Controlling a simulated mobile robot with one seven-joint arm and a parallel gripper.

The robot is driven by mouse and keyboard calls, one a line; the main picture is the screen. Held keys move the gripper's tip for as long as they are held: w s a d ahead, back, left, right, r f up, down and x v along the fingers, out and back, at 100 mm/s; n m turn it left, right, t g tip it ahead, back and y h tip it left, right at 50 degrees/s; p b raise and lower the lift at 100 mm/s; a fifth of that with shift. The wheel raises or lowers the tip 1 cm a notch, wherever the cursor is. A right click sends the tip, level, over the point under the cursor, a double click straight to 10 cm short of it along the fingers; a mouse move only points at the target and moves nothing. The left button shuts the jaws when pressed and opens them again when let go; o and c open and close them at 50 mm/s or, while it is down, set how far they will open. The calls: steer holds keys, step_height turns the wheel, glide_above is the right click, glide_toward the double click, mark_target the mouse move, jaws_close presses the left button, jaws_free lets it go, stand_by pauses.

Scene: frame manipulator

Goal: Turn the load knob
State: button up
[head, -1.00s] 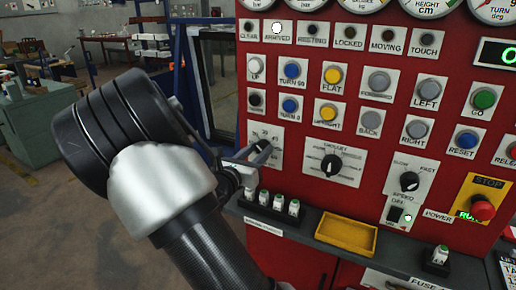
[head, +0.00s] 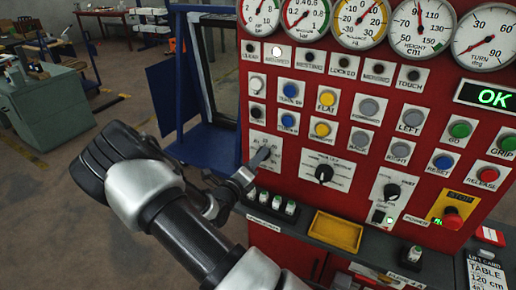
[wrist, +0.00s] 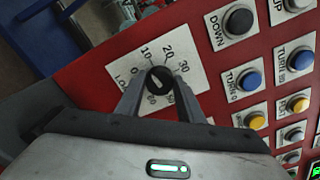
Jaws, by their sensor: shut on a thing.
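The load knob (wrist: 159,80) is a small round black knob on a white plate (wrist: 188,58) marked with a number scale, on the red panel. In the wrist view my gripper (wrist: 160,88) has a finger on each side of it and is shut on it. The knob's pointer direction is hard to read. In the head view my gripper (head: 258,160) reaches the load plate (head: 270,142) from the left, and the fingers mostly hide the knob.
A second black knob (head: 323,173) is to the right, with a speed knob (head: 391,191) beyond it. Push buttons, including a blue one (wrist: 248,79), lie close beside the load plate. A yellow tray (head: 336,232) and small white-topped items (head: 277,204) sit on the ledge below.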

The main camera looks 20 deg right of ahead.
steer(key=shift+f+n+p, duration=0.15)
steer(key=shift+n+p, duration=2.4)
steer(key=shift+n, duration=0.95)
steer(key=o, duration=1.1)
steer(key=shift+c, duration=0.2)
steer(key=b+v, duration=0.1)
steer(key=v, duration=1.6)
steer(key=shift+s+a, duration=0.1)
steer(key=shift+s, duration=0.05)
